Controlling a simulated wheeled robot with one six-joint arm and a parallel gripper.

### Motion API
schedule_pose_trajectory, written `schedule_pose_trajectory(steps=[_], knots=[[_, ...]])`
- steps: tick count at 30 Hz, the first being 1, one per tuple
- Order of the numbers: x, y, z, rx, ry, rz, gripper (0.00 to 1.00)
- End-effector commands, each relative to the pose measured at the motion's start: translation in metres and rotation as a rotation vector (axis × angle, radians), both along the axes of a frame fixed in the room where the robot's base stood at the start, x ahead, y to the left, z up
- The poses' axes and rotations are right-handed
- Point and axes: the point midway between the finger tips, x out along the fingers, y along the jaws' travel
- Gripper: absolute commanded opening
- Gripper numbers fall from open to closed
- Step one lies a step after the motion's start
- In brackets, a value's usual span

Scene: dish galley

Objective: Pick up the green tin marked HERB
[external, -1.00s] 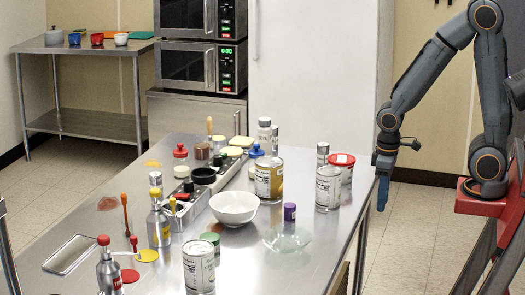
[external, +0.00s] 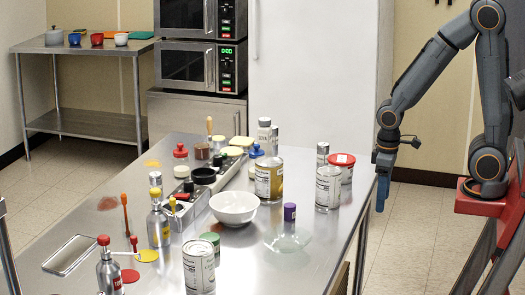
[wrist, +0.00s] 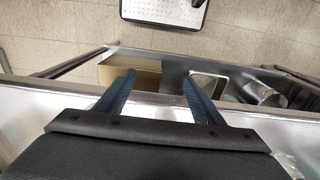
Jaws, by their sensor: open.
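A small tin with a green top (external: 210,240) stands on the steel table, behind a large labelled can (external: 199,268) that partly hides it. No HERB mark can be read on it at this size. My gripper (external: 382,192) hangs pointing down at the table's right edge, well away from the green tin to its right and further back. In the wrist view my gripper (wrist: 158,97) has its two blue fingers apart with nothing between them. The green tin does not show in the wrist view.
A white bowl (external: 234,208), a clear glass dish (external: 287,239) and a purple-topped tin (external: 290,212) stand between my gripper and the green tin. Large cans (external: 328,188) and a red-lidded tub (external: 343,167) stand near the right edge. Bare steel lies at front right.

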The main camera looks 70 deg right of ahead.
Motion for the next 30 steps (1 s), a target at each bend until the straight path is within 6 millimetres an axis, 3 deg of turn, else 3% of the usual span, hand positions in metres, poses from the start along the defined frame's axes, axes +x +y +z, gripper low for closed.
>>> schedule_pose_trajectory(steps=[9,20,30], knots=[[0.001,0.0,0.064,0.0,-0.008,0.0,0.62],[0.001,0.0,0.128,0.0,-0.006,0.0,0.62],[0.052,0.024,0.143,0.025,-0.034,0.107,0.62]])
